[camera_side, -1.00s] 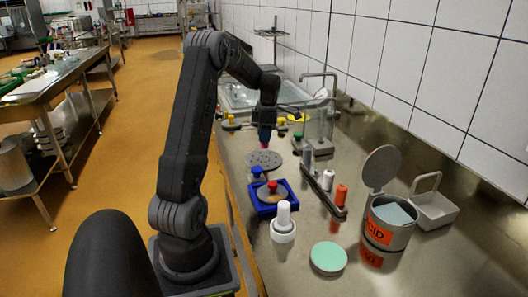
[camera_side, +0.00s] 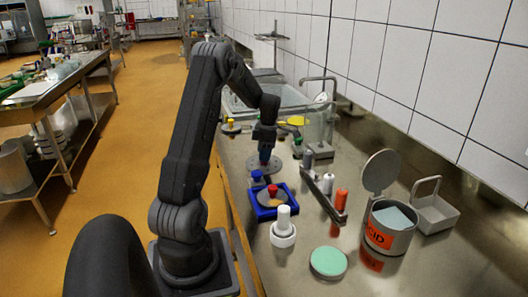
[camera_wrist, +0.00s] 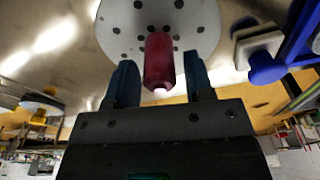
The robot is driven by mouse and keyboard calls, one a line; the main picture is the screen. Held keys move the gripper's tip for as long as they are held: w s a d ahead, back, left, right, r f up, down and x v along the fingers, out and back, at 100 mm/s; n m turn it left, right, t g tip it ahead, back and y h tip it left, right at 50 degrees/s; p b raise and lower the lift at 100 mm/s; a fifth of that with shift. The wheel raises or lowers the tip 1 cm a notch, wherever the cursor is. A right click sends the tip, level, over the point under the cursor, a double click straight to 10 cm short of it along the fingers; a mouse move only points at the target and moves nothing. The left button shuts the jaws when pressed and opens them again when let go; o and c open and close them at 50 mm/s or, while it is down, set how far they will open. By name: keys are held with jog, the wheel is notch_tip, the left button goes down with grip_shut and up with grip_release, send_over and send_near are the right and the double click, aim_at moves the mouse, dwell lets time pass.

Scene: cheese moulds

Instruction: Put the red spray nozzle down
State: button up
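The red spray nozzle (camera_wrist: 158,62) is between my fingers in the wrist view, its narrow end toward the camera. Its far end meets a pale perforated disc (camera_wrist: 112,28). My gripper (camera_wrist: 160,78) has a finger on each side of the nozzle, with a visible gap at the right and a slim one at the left; it looks open. In the side view my gripper (camera_side: 264,148) points down, low over the grey disc (camera_side: 252,166), and mostly hides the nozzle.
A rack with grey, white and orange bottles (camera_side: 340,200) is to the right. A white bottle-shaped piece (camera_side: 283,232), a green-topped disc (camera_side: 328,262) and an open can (camera_side: 388,238) are nearer.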

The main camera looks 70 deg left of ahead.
jog(key=shift+o, duration=0.5)
jog(key=shift+r, duration=0.1)
notch_tip(320, 180, up, 12)
jog(key=w, duration=0.1)
jog(key=w+d+r+m+t+y, duration=0.1)
jog(key=w+d+r+m, duration=0.1)
jog(key=d+m, duration=0.3)
jog(key=w+d+r+m+t, duration=0.1)
jog(key=w+d+r+m, duration=0.15)
jog(key=d, duration=0.45)
jog(key=s+d+r+m+t, duration=0.1)
jog(key=s+d+m+t, duration=0.15)
jog(key=d+m, duration=0.7)
jog(key=s+d+r+m+t, duration=0.15)
jog(key=s+d+m, duration=0.25)
jog(key=d+m, duration=0.55)
jog(key=s+d+f+m+t+h, duration=0.1)
jog(key=s+d+f+m, duration=0.1)
jog(key=s+d+m, duration=0.4)
jog(key=d+m, duration=0.1)
jog(key=d, duration=0.3)
jog(key=shift+s+f, duration=0.2)
jog(key=shift+s, duration=0.15)
